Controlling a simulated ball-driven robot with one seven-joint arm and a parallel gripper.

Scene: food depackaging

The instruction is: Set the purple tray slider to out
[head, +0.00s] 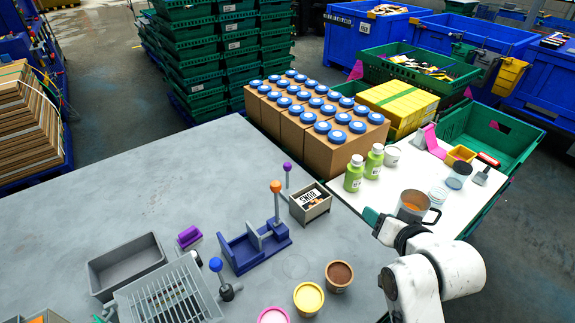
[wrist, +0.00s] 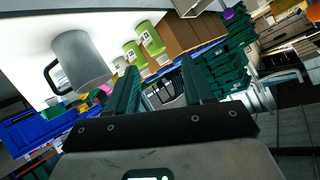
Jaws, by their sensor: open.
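A grey tray (head: 311,201) with a dark printed label inside sits near the far right edge of the grey table. A purple ball knob (head: 287,167) on a thin stem stands at its left corner. I cannot tell whether this is the slider's position in or out. The purple knob (wrist: 228,14) also shows at the top of the wrist view, near the tray's edge. A small purple block (head: 189,237) lies beside a grey bin. My gripper (wrist: 161,85) is open and empty, its green fingers apart.
A blue-purple fixture (head: 254,252) with an orange-knobbed lever stands left of the tray. A blue-knobbed joystick (head: 228,291) and open cups (head: 308,298) are nearer. Green bottles (head: 354,174) and a grey mug (head: 413,206) stand on the white table. The far left tabletop is clear.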

